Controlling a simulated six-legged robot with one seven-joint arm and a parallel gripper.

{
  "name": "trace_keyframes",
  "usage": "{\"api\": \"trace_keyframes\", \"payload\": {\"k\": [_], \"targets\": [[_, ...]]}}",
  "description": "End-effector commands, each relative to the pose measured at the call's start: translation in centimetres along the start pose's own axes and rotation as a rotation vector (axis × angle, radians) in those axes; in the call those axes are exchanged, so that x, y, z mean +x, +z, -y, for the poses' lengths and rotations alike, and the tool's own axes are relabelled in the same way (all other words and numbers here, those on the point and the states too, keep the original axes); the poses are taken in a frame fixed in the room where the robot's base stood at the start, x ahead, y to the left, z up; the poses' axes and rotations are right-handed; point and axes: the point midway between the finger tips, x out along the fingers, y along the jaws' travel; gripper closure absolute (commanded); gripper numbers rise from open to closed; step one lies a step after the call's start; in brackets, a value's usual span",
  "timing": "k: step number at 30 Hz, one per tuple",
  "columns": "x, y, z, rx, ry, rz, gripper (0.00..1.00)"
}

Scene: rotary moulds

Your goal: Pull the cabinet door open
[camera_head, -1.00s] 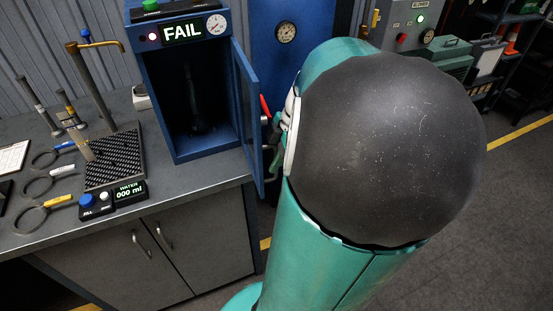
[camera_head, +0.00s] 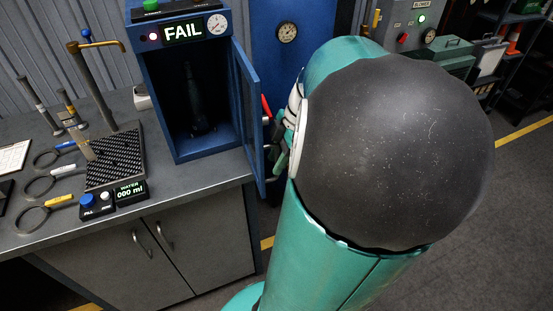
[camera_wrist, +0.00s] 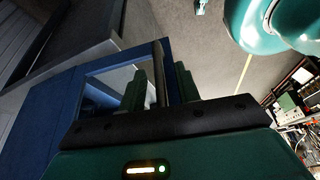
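The blue cabinet (camera_head: 190,155) stands on the bench with its front open. Its framed door (camera_head: 250,110) is hinged on the right and swung partly outward. In the wrist view the blue door frame (camera_wrist: 55,110) and its window fill the left side. My gripper (camera_wrist: 160,90) has a finger on each side of the upright metal door handle (camera_wrist: 158,62), seemingly shut on it; the exact contact is hard to see. In the head view my gripper (camera_head: 279,145) is at the door's outer side, mostly hidden by my arm. A dark bottle-like object (camera_head: 198,100) stands inside the cabinet.
A blue panel with a gauge (camera_head: 287,32) stands behind the door. Open floor (camera_head: 510,220) lies right of my arm.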

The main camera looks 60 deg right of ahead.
Motion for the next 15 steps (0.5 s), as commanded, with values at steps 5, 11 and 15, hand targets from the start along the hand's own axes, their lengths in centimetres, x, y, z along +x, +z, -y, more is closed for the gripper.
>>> {"api": "trace_keyframes", "payload": {"k": [5, 11, 15], "targets": [[-3.1, 0.0, -0.1, -0.002, 0.006, -0.001, 0.67], [-7.6, 0.0, -0.1, 0.0, 0.007, 0.001, 0.67], [-10.4, 0.0, 0.0, -0.001, 0.004, 0.002, 0.67]]}}
